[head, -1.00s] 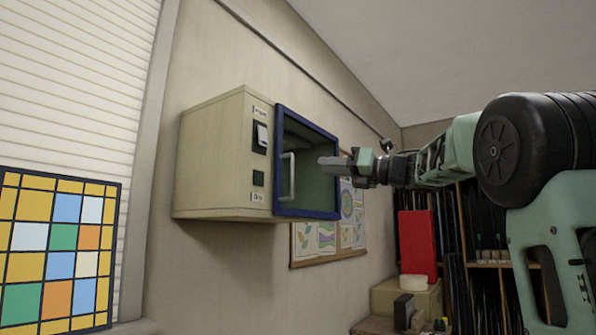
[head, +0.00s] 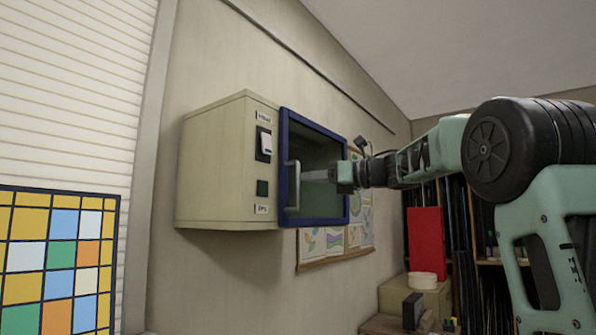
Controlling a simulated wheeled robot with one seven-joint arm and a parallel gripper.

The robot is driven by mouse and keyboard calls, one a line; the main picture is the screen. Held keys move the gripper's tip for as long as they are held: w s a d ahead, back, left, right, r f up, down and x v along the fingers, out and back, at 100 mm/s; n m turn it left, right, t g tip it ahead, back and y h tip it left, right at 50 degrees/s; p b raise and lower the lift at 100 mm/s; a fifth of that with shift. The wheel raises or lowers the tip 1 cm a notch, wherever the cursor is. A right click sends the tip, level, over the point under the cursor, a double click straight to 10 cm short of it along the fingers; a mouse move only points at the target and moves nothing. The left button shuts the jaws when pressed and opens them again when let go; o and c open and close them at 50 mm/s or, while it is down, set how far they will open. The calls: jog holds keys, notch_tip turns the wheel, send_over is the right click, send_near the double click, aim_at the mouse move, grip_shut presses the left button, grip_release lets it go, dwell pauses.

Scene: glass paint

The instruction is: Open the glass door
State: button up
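The glass door (head: 340,134) has a blue frame and dark greenish glass. It is on the front of a beige wall cabinet (head: 213,165) and looks closed. A pale vertical handle (head: 292,187) runs along the door's left side. My gripper (head: 306,176) reaches in from the right, in front of the glass, with its grey fingers pointing left at the handle's middle. The fingertips meet the handle in the picture. I cannot tell whether they touch it or have closed around it, as the fingers show nearly edge-on.
The cabinet's panel has a white switch (head: 264,145) and a dark button (head: 262,188). A poster board (head: 335,245) hangs on the wall below. A red panel (head: 426,243) and a shelf with dark sheets stand at right. A colored glass panel (head: 58,262) is at lower left.

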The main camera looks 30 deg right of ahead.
aim_at(298, 204)
jog(key=shift+p+x, duration=0.7)
jog(key=shift+x, duration=1.6)
grip_shut()
